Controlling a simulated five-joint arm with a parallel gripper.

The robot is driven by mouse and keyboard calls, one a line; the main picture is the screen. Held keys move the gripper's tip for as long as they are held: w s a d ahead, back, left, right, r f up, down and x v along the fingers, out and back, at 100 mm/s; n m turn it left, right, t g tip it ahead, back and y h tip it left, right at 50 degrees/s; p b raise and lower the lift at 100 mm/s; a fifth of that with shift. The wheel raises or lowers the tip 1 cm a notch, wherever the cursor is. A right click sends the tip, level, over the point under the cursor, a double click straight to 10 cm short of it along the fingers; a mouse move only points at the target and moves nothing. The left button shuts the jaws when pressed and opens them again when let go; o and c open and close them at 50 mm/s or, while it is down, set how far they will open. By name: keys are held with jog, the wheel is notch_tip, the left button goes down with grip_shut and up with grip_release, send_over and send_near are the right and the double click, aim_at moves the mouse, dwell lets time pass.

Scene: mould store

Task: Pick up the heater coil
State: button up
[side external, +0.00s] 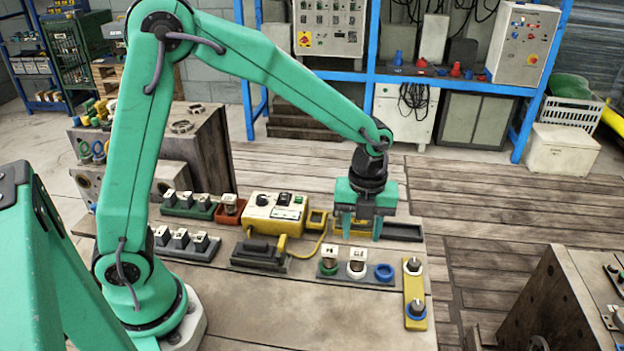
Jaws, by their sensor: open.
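My gripper (362,227) points straight down over the back right of the bench, its two green fingers apart. Below and behind the fingers is a low tray with a yellow part (340,233) and an empty-looking dark part (405,232); I cannot tell whether anything lies between the fingers. I cannot pick out the heater coil for certain. A similar piece (230,203) stands in a red tray.
A blue ring (384,272) is empty. A yellow strip (414,292) holds two metal knobs. The front of the bench (310,310) is clear.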

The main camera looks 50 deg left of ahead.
aim_at(359, 252)
jog(key=shift+f, duration=0.15)
jog(key=shift+f, duration=3.75)
jog(key=shift+c, duration=0.4)
jog(key=c, duration=0.7)
